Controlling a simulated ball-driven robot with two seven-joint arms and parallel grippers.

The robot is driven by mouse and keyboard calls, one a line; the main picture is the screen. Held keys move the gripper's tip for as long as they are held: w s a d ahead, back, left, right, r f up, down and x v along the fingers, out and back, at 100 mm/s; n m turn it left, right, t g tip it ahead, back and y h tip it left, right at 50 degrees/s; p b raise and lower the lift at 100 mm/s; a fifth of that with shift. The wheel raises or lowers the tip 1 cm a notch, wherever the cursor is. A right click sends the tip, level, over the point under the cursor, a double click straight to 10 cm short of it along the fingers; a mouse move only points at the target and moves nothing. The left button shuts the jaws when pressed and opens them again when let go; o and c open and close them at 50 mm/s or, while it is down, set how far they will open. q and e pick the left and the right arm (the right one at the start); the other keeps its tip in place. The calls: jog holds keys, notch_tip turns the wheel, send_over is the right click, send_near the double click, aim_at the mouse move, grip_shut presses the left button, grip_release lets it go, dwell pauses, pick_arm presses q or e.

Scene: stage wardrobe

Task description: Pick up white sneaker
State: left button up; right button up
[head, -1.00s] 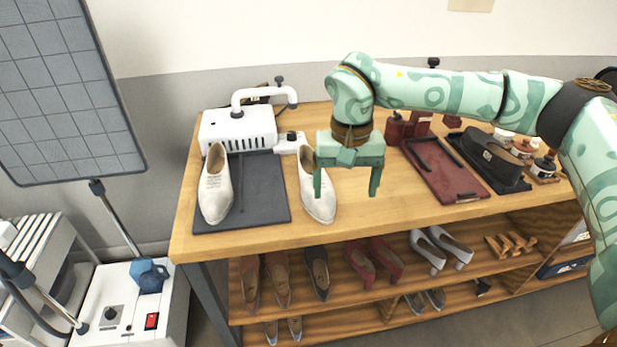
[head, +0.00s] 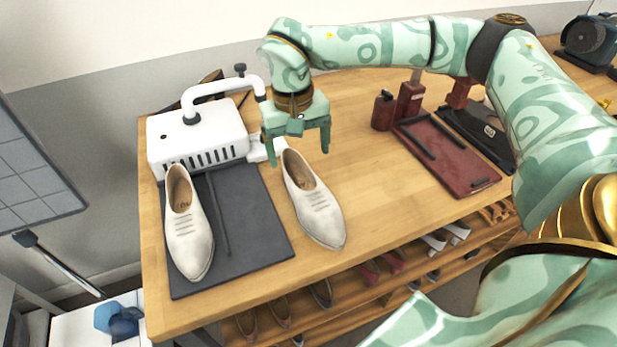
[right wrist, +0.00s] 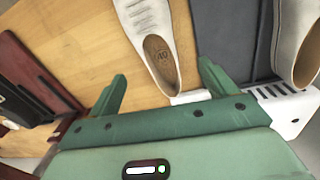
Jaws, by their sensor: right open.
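Two white sneakers with low, slim shapes are on the wooden table. One white sneaker (head: 318,207) lies at the right edge of the dark mat, toe toward the table's front edge. The other white sneaker (head: 189,237) lies on the mat's left part. My right gripper (head: 300,157) is open and empty, pointing down over the heel end of the right-hand sneaker. In the right wrist view that sneaker (right wrist: 150,22) has its heel opening between the open fingers (right wrist: 162,72), seemingly untouched. The other sneaker is cut off at the right edge there. My left gripper is not in view.
A white machine (head: 196,138) with a curved pipe stands behind the dark mat (head: 240,215), close to the gripper. Bare tabletop (head: 375,185) lies between. Shelves below hold several shoes.

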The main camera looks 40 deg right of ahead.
jog(key=b, duration=0.2)
send_over(305, 188)
jog(key=a, duration=0.2)
jog(key=f, duration=0.4)
jog(key=s+f, duration=0.1)
jog(key=f, duration=0.1)
jog(key=shift+d+f, duration=0.15)
jog(key=shift+f, duration=0.4)
jog(key=f, duration=0.1)
jog(key=f+b, duration=0.1)
jog(key=f, duration=0.1)
jog(key=f+b, duration=0.1)
jog(key=f, duration=0.1)
jog(key=shift+s+d+f, duration=0.1)
jog(key=shift+s+d, duration=0.15)
jog(key=shift+d, duration=0.05)
jog(key=c, duration=1)
